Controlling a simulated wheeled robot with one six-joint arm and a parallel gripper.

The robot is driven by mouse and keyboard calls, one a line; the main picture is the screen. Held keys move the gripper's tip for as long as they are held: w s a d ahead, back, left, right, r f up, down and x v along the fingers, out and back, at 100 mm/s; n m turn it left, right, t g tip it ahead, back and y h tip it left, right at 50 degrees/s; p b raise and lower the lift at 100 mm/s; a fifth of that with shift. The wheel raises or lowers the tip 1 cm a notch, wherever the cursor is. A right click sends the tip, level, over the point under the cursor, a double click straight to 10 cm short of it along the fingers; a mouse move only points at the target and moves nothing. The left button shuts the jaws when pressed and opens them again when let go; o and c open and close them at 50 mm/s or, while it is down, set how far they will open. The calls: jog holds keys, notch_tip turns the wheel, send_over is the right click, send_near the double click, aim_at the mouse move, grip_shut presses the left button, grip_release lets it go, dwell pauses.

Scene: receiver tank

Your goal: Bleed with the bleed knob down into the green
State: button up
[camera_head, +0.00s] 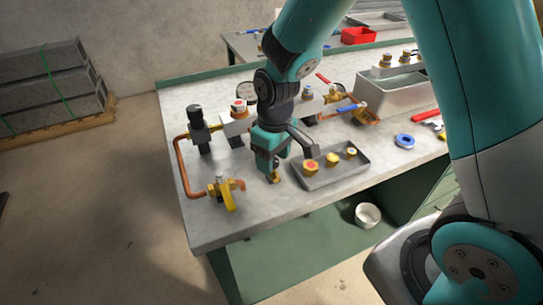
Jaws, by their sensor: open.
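My gripper (282,158) is over the front middle of the bench, pointing down, its jaws apart. A small brass piece (274,178) shows right under its left side; I cannot tell whether they touch. I cannot tell for sure which part is the bleed knob. A brass valve with a yellow lever (228,194) stands to the left, joined to a copper pipe (183,170). A round gauge (245,91) stands behind, partly hidden by my arm; its needle and any green band are too small to read.
A grey tray (335,176) with several brass fittings lies right of my gripper. A black-topped fitting (197,127), a red-handled valve (323,79) and a blue-handled valve (349,107) stand behind. A blue ring (404,141) lies farther right.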

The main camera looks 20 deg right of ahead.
jog(key=c, duration=0.9)
jog(key=shift+a, duration=0.1)
jog(key=shift+c, duration=0.2)
jog(key=shift+m, duration=0.3)
jog(key=m+p, duration=0.1)
jog(key=m, duration=0.2)
jog(key=shift+r, duration=0.1)
jog(key=shift+m+p, duration=0.5)
jog(key=shift+m, duration=1.6)
